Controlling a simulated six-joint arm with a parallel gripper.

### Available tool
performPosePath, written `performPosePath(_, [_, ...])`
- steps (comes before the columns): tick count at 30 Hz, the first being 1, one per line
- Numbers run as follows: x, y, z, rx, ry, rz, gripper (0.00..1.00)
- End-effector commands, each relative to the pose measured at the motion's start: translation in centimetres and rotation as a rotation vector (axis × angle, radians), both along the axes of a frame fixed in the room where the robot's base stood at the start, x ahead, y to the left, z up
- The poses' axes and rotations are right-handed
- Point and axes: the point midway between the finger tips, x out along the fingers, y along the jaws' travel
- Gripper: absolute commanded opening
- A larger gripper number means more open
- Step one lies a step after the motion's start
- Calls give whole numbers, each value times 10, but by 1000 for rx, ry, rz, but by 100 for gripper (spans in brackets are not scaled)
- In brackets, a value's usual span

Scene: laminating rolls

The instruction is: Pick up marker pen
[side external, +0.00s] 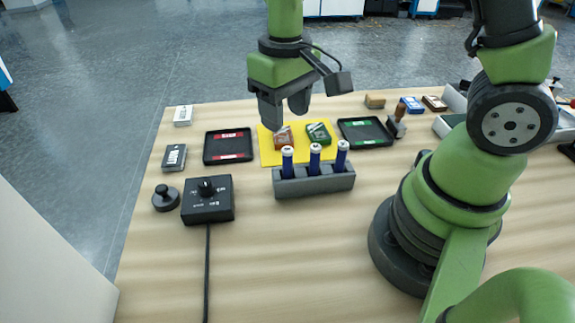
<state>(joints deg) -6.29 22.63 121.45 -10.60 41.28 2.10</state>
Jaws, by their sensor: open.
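Three blue marker pens with white ends stand upright in a grey holder (313,187) near the middle of the table. They are the left pen (287,163), the middle pen (314,160) and the right pen (341,156). Their lower parts are hidden in the holder. My gripper (284,122) is open and empty, with its fingers pointing down. It hangs above the table, over the area of the yellow mat and behind the pens in this view. It is apart from the pens.
A yellow mat (267,157) carries a brown item (284,138) and a green item (318,134). A red-labelled black tray (211,147) and a green-labelled one (383,141) flank it. A black control box (207,200) trails a cable. The front table is clear.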

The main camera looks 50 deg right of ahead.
Motion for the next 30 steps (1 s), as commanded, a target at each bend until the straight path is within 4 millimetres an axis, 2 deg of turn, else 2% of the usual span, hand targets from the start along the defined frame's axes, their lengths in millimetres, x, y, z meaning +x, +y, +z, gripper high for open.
performPosePath(7, [-1, 0, -36, -3, 13, 3, 50])
performPosePath(14, [-1, -1, -56, -2, 10, 1, 50])
performPosePath(21, [-2, -4, -90, -2, 12, 1, 50])
performPosePath(25, [-1, -4, -100, -1, 8, 2, 50])
performPosePath(30, [-1, -4, -101, 0, 6, 2, 50])
